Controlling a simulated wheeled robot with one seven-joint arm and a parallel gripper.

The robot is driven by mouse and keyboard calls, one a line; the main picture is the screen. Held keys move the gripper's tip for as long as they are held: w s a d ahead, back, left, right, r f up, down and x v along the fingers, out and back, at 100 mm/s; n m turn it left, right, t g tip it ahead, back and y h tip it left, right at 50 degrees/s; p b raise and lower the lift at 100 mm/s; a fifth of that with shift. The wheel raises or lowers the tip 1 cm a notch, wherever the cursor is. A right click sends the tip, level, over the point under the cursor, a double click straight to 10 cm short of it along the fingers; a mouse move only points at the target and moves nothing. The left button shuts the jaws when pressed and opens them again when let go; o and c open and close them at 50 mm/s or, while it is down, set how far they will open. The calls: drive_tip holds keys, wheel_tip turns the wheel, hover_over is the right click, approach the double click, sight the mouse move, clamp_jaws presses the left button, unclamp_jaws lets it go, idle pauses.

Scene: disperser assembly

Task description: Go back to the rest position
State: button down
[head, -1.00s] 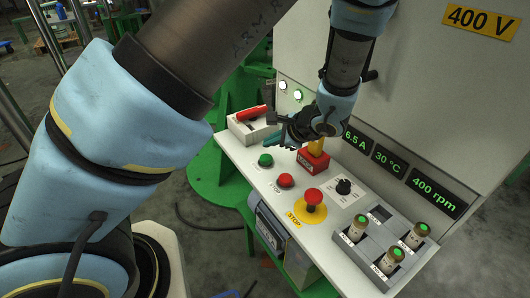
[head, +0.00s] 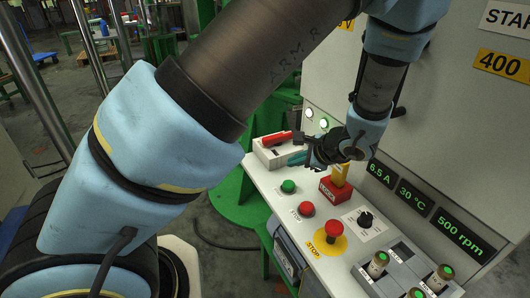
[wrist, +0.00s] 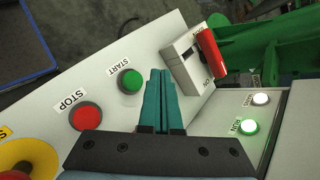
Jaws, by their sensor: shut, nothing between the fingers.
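My gripper (head: 297,159) is above the left part of the white control panel (head: 265,182) in the head view, between the red-handled switch box and the red block with a yellow top. In the wrist view its teal fingers (wrist: 162,100) are together with nothing between them. They point toward the gap between the green START button (wrist: 130,80) and the red-handled switch (wrist: 207,50). I cannot tell whether the fingertips touch the panel.
The red STOP button (head: 306,208), red mushroom button (head: 334,231), black knob (head: 366,219) and grey fuse holder (head: 397,262) are on the panel. A red block (head: 333,188) stands near the cabinet wall. Displays read 6.5 A, 30 °C and 500 rpm (head: 464,234).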

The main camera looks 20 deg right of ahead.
drive_tip(key=s+a+r+n+g+h, duration=0.1)
drive_tip(key=a+r+n+g+h, duration=0.1)
drive_tip(key=a+r+n, duration=0.4)
drive_tip(key=s+a+r+n+g+h+p, duration=0.1)
drive_tip(key=a+r+n+g, duration=0.3)
drive_tip(key=a+n, duration=1.1)
drive_tip(key=a+r, duration=0.2)
drive_tip(key=a, duration=0.7)
drive_tip(key=shift+s+a+g+h+p, duration=0.3)
drive_tip(key=shift+s+a+g+h, duration=0.05)
drive_tip(key=shift+a+g+h, duration=0.05)
drive_tip(key=shift+r, duration=0.1)
drive_tip(key=shift+w, duration=0.7)
